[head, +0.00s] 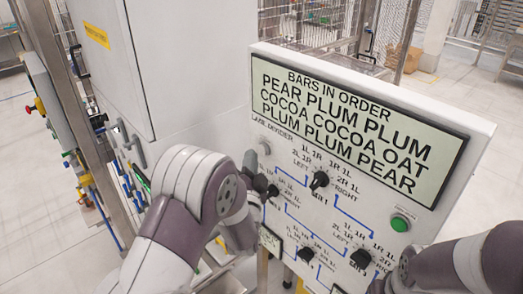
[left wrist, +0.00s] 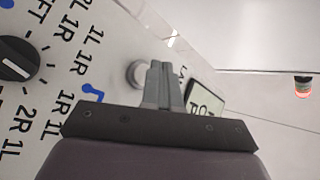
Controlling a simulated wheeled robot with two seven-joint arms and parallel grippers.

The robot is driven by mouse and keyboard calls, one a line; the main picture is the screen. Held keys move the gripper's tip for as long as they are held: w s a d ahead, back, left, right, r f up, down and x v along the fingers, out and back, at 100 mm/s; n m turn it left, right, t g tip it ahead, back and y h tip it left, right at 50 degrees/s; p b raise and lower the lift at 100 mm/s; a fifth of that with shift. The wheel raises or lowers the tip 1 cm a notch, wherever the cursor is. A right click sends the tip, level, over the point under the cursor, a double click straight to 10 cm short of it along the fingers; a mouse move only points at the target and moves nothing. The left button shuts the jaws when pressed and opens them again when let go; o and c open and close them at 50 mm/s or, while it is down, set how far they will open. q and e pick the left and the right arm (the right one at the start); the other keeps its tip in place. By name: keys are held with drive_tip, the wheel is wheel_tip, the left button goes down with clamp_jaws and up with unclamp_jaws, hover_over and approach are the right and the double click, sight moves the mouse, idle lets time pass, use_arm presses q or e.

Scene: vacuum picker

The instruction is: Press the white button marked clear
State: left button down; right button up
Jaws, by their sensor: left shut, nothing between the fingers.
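A white panel (head: 470,160) stands tilted in front of me, with a large text display (head: 350,125) at its top. A small round pale button (head: 264,147) sits near the panel's upper left edge; it also shows in the left wrist view (left wrist: 134,73). I cannot read a "clear" label beside it. My left gripper (head: 250,161) is shut and empty, close beside the button. In the left wrist view its fingertips (left wrist: 162,68) appear just right of the button and partly overlap its edge; I cannot tell whether they touch. My right gripper is out of view.
Black rotary knobs (head: 320,180) and blue lines cover the panel. A green button (head: 400,223) sits at its lower right, near my right arm. A white cabinet (head: 190,60) stands behind on the left.

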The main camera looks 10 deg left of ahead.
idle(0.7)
use_arm(q)
drive_tip(key=shift+w+d+b, duration=0.3)
drive_tip(key=shift+w, duration=0.05)
drive_tip(key=shift+w+d, duration=0.2)
drive_tip(key=shift+w, duration=0.05)
idle(0.8)
drive_tip(key=shift+a, duration=0.1)
drive_tip(key=shift+s+a+b, duration=0.4)
drive_tip(key=shift+s, duration=0.2)
drive_tip(key=shift+s+a+b, duration=0.25)
drive_tip(key=shift+s+a, duration=0.55)
drive_tip(key=shift+s, duration=0.2)
drive_tip(key=shift+s+a+b, duration=0.25)
drive_tip(key=shift+s+a, duration=0.5)
drive_tip(key=shift+s, duration=0.2)
